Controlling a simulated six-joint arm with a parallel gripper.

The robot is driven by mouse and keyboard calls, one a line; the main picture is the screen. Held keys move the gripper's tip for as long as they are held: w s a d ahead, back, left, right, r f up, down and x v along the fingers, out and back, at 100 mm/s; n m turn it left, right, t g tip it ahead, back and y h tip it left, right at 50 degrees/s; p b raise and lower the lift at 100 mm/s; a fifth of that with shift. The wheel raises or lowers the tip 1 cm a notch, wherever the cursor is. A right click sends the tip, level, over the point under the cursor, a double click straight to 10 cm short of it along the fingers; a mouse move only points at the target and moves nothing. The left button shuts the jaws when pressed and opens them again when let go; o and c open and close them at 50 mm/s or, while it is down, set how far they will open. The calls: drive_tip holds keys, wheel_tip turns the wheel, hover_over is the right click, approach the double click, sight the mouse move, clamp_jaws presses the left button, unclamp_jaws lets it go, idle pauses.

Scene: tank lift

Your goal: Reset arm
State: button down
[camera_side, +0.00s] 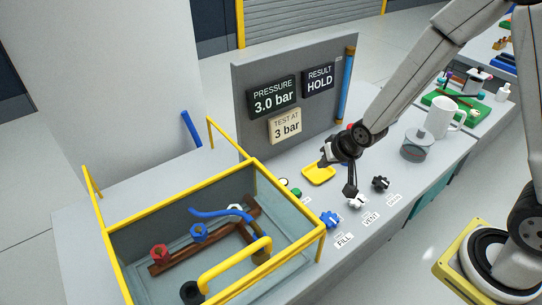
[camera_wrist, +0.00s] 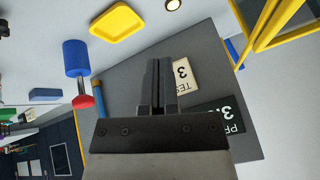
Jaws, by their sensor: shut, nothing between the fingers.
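My gripper (camera_side: 349,191) hangs above the bench near the row of valve knobs in the side view. In the wrist view my gripper (camera_wrist: 159,62) shows its two dark fingers together with nothing between them. A white knob (camera_side: 356,202) stands close to the fingertips; I cannot tell whether they touch. A blue knob (camera_side: 329,219) by the FILL label (camera_side: 344,241) is to the left, and a black knob (camera_side: 381,183) is to the right.
A yellow-framed tank (camera_side: 212,232) with pipework stands at the left. A grey panel (camera_side: 290,70) reads 3.0 bar and HOLD. A yellow tray (camera_side: 318,174) lies behind my gripper.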

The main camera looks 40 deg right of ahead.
drive_tip(key=s+d+r+n+g, duration=0.2)
drive_tip(key=s+r, duration=0.4)
drive_tip(key=s, duration=0.5)
drive_tip(key=shift+s+n+g, duration=0.4)
drive_tip(key=shift+n+g, duration=0.4)
drive_tip(key=shift+n, duration=0.3)
